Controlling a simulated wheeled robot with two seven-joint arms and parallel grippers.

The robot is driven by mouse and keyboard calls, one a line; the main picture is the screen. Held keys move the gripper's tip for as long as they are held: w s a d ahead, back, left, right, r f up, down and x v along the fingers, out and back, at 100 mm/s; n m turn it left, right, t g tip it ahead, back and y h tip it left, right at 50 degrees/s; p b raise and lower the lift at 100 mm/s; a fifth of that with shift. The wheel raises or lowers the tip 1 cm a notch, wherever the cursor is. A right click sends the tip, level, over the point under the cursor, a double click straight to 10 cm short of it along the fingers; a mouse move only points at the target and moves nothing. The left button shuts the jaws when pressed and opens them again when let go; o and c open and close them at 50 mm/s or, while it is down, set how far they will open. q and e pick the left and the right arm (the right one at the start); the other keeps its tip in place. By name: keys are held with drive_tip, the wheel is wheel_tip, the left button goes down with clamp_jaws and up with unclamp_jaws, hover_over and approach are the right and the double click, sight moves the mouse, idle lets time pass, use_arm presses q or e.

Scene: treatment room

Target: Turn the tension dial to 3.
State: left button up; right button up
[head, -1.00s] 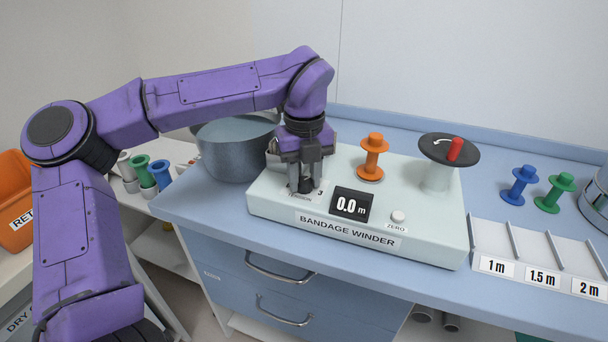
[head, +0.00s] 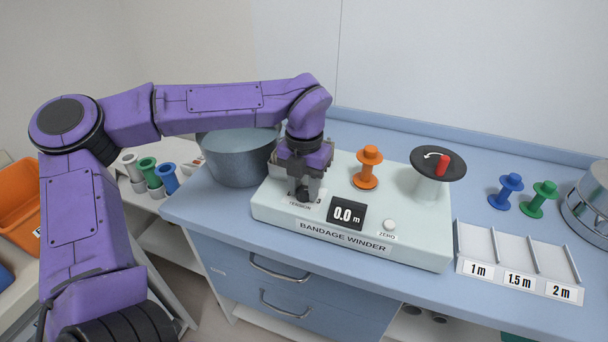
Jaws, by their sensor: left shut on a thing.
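The bandage winder (head: 405,240) is a pale box on the blue counter, with a display (head: 347,214) reading 0.0 m and a ZERO button (head: 389,224). The tension dial (head: 303,194) is dark and sits at the winder's front left, above the TENSION label (head: 299,205). My left gripper (head: 305,190) points down over the dial and is shut on it. Its fingers hide most of the dial, so its pointer and setting cannot be read. My right gripper is not in view.
An orange spool (head: 367,168) and a black crank disc (head: 438,163) with a red handle stand on the winder. A grey-blue pot (head: 238,160) is behind my left arm. Blue (head: 506,191) and green (head: 541,198) spools and a tray (head: 490,245) marked 1 m, 1.5 m, 2 m are at right.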

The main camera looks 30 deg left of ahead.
use_arm(q)
drive_tip(key=m+p, duration=0.2)
drive_tip(key=shift+r+m, duration=0.2)
drive_tip(key=shift+m, duration=0.1)
drive_tip(key=shift+f+m+p, duration=0.1)
drive_tip(key=shift+m+p, duration=0.4)
drive_tip(key=shift+p, duration=0.15)
drive_tip(key=o, duration=1)
drive_tip(key=shift+o, duration=0.2)
drive_tip(key=shift+f, duration=0.1)
